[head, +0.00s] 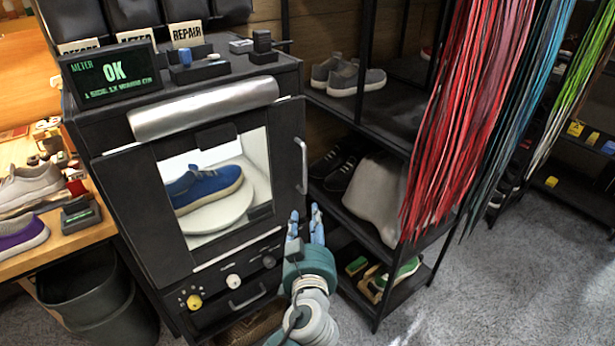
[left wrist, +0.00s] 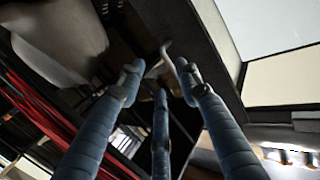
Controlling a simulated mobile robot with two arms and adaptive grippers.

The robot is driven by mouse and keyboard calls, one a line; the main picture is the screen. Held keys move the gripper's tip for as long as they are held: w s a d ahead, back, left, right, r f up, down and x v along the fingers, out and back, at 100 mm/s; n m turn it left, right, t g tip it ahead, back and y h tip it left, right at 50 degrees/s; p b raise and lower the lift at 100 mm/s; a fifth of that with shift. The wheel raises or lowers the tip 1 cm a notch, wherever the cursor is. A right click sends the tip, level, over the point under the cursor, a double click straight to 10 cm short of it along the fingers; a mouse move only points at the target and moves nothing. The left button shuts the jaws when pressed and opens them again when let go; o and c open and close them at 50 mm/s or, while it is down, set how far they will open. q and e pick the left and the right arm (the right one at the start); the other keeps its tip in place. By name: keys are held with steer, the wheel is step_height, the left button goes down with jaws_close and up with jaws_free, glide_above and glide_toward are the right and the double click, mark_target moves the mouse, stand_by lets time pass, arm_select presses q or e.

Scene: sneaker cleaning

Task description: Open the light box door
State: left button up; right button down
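The light box (head: 130,185) is a dark cabinet with a windowed front door (head: 284,150), which looks shut. A pale vertical bar handle (head: 301,165) is at the door's right edge. Through the window a blue sneaker (head: 205,189) sits on a white round stand. My left gripper (head: 306,213) is below the handle with its blue fingers pointing up. In the left wrist view its three fingers (left wrist: 160,82) are spread, with the handle (left wrist: 173,60) just beyond the tips. I see no clear contact. My right gripper is not in view.
A meter reading OK (head: 112,73) stands on the box. Knobs and a small drawer handle (head: 247,298) are below the door. A dark shelf rack with shoes and hanging red laces (head: 470,110) is close on the right. A bin (head: 95,300) stands at left. Floor is clear at lower right.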

arm_select(q)
step_height(320, 180, up, 6)
steer(key=n+t, duration=0.1)
steer(key=w+p, duration=0.2)
steer(key=w, duration=0.8)
steer(key=shift+w+r, duration=0.15)
steer(key=shift+a, duration=0.1)
jaws_close()
